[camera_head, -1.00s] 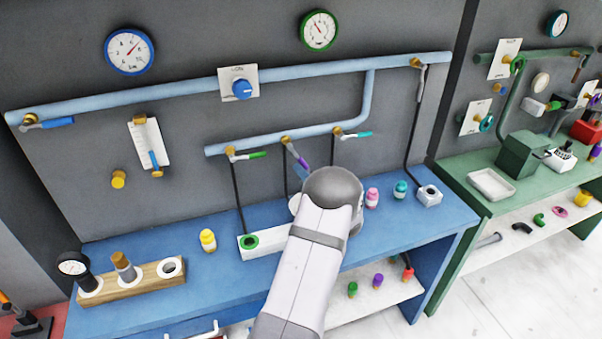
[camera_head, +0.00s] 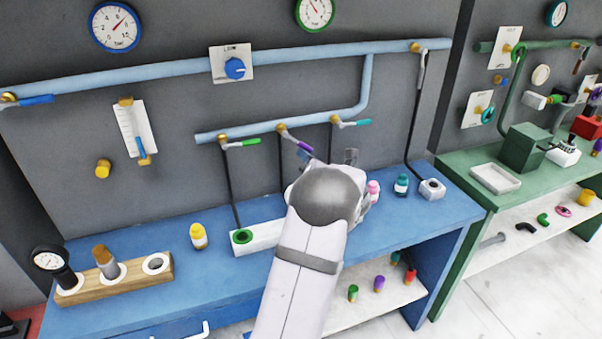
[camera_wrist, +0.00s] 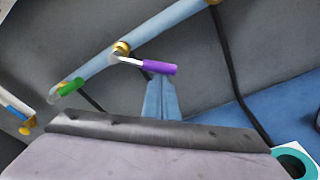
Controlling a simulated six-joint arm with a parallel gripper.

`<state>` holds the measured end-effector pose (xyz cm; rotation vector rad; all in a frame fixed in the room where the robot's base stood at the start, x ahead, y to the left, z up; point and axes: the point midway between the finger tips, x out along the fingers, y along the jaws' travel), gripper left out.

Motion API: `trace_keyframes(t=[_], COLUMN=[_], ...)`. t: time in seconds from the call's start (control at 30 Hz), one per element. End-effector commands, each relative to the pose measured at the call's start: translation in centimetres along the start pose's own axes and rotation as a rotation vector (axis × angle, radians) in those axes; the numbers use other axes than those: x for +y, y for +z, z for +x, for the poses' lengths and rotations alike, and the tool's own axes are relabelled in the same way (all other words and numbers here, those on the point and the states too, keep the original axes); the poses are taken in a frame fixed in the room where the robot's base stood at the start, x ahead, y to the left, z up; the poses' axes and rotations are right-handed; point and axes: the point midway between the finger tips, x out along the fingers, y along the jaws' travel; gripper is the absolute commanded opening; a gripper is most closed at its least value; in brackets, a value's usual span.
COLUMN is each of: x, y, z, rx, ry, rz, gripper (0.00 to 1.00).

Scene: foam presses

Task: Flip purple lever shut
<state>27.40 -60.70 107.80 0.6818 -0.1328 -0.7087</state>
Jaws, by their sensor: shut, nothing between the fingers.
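The purple lever (camera_head: 302,145) sits on a brass valve in the middle of the lower blue pipe's row. Its handle slants down to the right, at an angle to the pipe. In the wrist view the purple handle (camera_wrist: 158,67) lies just beyond the tips of my gripper (camera_wrist: 160,84). The fingers are together and empty, below the handle; I cannot tell if they touch it. In the head view my gripper (camera_head: 304,157) shows only in part, as my wrist hides most of it.
A green lever (camera_head: 243,143) is to the left and a teal lever (camera_head: 354,122) to the right on the same pipe (camera_head: 255,126). Pink and teal bottles (camera_head: 401,185) stand on the blue bench (camera_head: 220,278) by my wrist. A yellow bottle (camera_head: 198,236) stands farther left.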

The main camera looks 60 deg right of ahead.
Motion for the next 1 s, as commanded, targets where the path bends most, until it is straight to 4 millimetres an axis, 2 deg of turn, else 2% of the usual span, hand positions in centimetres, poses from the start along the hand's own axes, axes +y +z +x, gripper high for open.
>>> trace_keyframes(t=[0.03, 0.13, 0.6, 1.0], x=[-0.7, -0.8, -0.2, 0.5], y=[-0.2, 0.5, 3.8, 5.2], z=[0.0, -0.1, -0.5, -0.7], rx=[-0.008, -0.007, -0.006, -0.003], ry=[-0.004, -0.017, -0.074, -0.097], rz=[-0.048, -0.132, -0.526, -0.697], gripper=[0.00, 0.00, 0.00, 0.00])
